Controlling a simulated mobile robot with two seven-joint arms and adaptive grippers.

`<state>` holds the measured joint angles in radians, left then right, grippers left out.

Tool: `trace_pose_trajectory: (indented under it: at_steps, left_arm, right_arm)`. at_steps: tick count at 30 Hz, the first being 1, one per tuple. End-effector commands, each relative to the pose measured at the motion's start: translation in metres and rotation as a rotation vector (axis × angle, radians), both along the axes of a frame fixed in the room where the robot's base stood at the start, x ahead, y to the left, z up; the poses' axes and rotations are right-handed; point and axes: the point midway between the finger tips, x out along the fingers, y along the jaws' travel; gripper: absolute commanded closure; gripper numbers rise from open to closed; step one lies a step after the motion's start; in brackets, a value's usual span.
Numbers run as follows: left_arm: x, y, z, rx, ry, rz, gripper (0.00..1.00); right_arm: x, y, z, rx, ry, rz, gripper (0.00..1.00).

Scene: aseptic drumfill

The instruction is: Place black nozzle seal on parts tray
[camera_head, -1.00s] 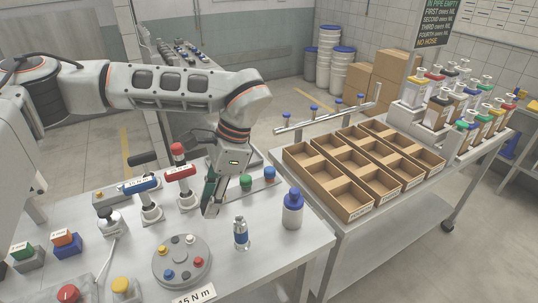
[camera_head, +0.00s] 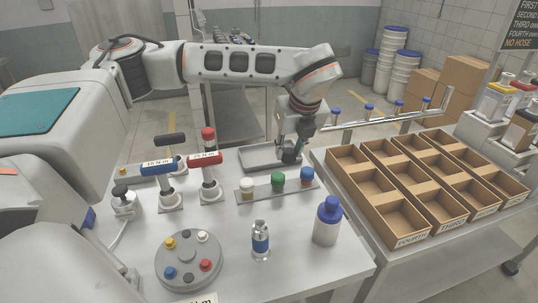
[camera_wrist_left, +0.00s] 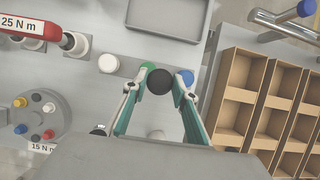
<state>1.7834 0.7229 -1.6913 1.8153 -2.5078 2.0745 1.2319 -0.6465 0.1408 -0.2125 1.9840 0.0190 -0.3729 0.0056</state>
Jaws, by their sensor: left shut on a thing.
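My left gripper (camera_head: 290,156) reaches over the back of the table, near the right end of the grey parts tray (camera_head: 244,165). In the left wrist view its two teal-sided fingers (camera_wrist_left: 159,82) are shut on the round black nozzle seal (camera_wrist_left: 159,81). In the head view the seal is hard to tell apart from the dark fingertips. In the wrist view the tray (camera_wrist_left: 133,14) is shallow and its visible part looks empty. The seal appears apart from the tray, on the near side of it. My right gripper is not in view.
A strip with white, green and blue caps (camera_head: 278,180) lies just in front of the tray. Torque tools (camera_head: 206,170), a round carousel (camera_head: 188,262), a small vial (camera_head: 260,240) and a blue-capped bottle (camera_head: 327,222) stand nearer. Cardboard bins (camera_head: 400,222) fill the right table.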

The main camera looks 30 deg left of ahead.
Motion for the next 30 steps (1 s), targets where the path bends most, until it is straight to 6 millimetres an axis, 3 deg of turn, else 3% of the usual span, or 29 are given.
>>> trace_pose_trajectory:
  at_steps: [9,18,24,30]
  left_arm:
    - [0.042,0.057,0.040,-0.003,0.000,-0.568,0.87]
    - [0.069,0.112,0.072,-0.003,0.000,-1.003,0.87]
    - [0.079,0.140,0.087,0.000,0.001,-1.206,0.87]
    - [0.082,0.154,0.092,0.002,0.004,-1.301,0.87]
  right_arm:
    - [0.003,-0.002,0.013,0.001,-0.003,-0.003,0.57]
    - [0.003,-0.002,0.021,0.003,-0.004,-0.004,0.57]
    - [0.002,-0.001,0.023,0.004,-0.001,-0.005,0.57]
    - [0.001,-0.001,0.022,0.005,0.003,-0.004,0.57]
